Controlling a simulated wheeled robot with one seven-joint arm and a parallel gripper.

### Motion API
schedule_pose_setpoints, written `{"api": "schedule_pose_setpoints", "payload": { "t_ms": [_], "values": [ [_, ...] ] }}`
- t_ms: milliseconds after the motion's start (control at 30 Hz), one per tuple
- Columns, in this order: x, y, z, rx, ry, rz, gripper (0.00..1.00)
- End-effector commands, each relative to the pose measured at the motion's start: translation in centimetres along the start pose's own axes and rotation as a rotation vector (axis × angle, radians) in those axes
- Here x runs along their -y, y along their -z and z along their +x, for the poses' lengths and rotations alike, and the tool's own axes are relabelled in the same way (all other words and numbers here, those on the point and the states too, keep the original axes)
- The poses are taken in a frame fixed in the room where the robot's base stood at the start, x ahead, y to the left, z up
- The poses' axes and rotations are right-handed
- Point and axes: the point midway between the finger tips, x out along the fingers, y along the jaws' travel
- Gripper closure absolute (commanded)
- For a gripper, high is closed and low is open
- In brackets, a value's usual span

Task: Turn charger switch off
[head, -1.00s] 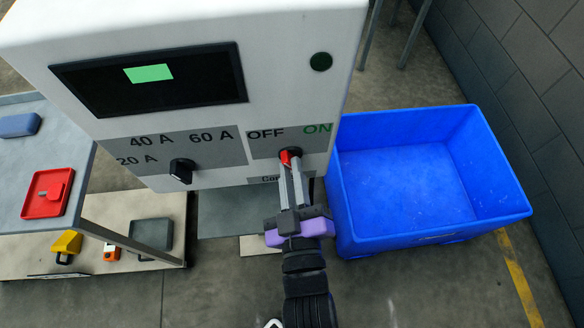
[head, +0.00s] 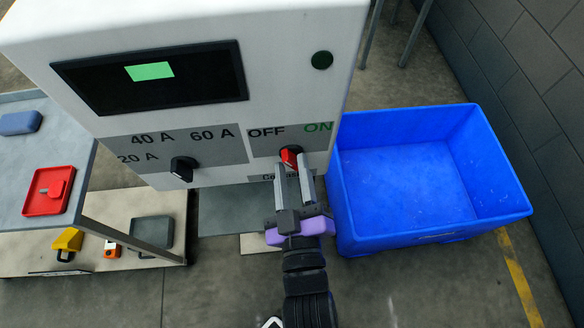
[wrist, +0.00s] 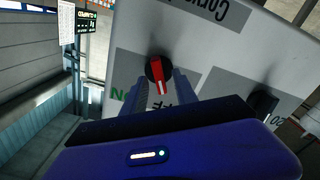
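The charger switch (head: 289,155) is a red knob with a dark base, below the OFF and ON labels on the white charger cabinet (head: 290,60). In the wrist view, the red handle (wrist: 159,76) has a white stripe and slants toward the side with the visible F of OFF; the green N lies on the other side. My gripper (head: 292,168) is open and empty, its fingertips just below and in front of the switch. In the wrist view, its fingers (wrist: 160,100) stand apart to either side of the handle. Whether they touch it is unclear.
A black current dial (head: 183,168) sits left of the switch, and a dark screen (head: 155,80) with a green block is above it. A blue bin (head: 350,215) stands at right. A grey table (head: 45,155) at left holds a red box (head: 38,203).

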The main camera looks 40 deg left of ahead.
Motion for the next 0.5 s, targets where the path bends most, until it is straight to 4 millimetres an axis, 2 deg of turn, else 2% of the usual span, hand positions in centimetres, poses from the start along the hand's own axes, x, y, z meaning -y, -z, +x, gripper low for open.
{"api": "schedule_pose_setpoints", "payload": {
  "t_ms": [167,500],
  "values": [
    [0.1,-0.2,-1.8,0.002,0.001,0.0,0.65],
    [0.1,-0.2,-6.7,0.002,0.001,0.0,0.65]
  ]
}}
